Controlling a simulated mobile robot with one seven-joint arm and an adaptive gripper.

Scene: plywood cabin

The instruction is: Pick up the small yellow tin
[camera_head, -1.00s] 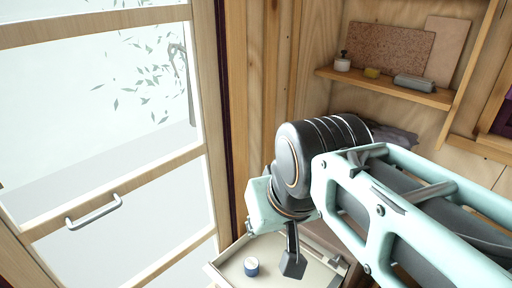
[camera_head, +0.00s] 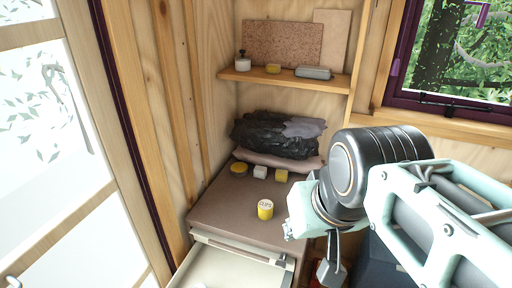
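A small yellow tin (camera_head: 265,211) with a pale, lettered lid stands upright on the brown top of a drawer cabinet (camera_head: 228,208), near its front edge. Behind it, a low round yellow object (camera_head: 239,168) and a yellow block (camera_head: 281,176) sit on the same top. My gripper (camera_head: 331,272) hangs to the right of the tin and lower in the picture, beside the cabinet, apart from the tin. Only part of its fingers shows, so I cannot tell whether it is open.
A white cube (camera_head: 260,172) and a dark crumpled bag (camera_head: 272,135) lie at the back. The drawer (camera_head: 235,267) is pulled out in front. A shelf (camera_head: 290,80) above holds a white pot, a yellow item and a grey case. A glazed door (camera_head: 60,150) is at left.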

